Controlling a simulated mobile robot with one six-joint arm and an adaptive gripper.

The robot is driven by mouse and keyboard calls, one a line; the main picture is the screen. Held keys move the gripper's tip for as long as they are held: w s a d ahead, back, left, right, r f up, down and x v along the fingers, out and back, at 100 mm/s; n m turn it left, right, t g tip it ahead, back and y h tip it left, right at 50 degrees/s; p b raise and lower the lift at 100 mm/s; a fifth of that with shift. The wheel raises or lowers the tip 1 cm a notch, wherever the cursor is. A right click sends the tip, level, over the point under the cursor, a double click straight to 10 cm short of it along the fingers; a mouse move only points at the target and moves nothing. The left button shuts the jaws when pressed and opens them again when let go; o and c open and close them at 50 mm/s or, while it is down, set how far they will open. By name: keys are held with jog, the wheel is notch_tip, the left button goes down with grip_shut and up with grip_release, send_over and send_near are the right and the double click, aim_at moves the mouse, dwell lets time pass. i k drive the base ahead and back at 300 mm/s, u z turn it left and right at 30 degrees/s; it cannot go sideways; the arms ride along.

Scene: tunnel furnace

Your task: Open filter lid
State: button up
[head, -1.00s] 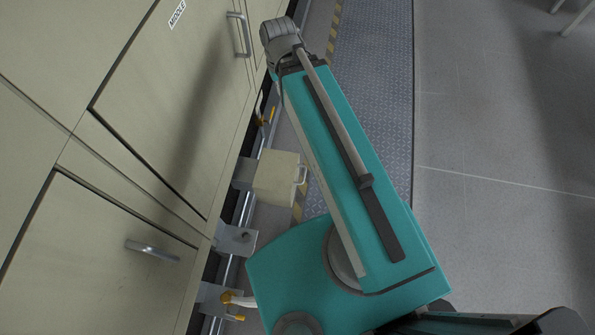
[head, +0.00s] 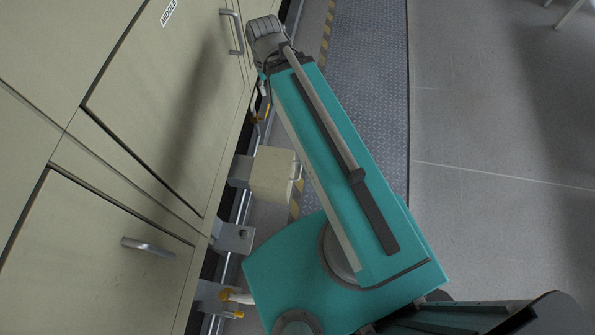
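A small beige box (head: 272,177) with a metal handle on its right side is mounted low beside the cabinet front. It may be the filter housing, but no label shows on it. Its lid looks shut. The grey joint at the arm's far end is near the upper cabinet handle (head: 231,32). My gripper is not visible in this view.
Beige cabinet doors fill the left, one with a "MIDDLE" label (head: 168,13) and another with a lower handle (head: 148,247). Grey floor (head: 490,130) on the right is open.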

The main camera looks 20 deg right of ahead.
aim_at(273, 166)
jog(key=u, duration=0.35)
jog(key=k, duration=1)
jog(key=z, duration=0.25)
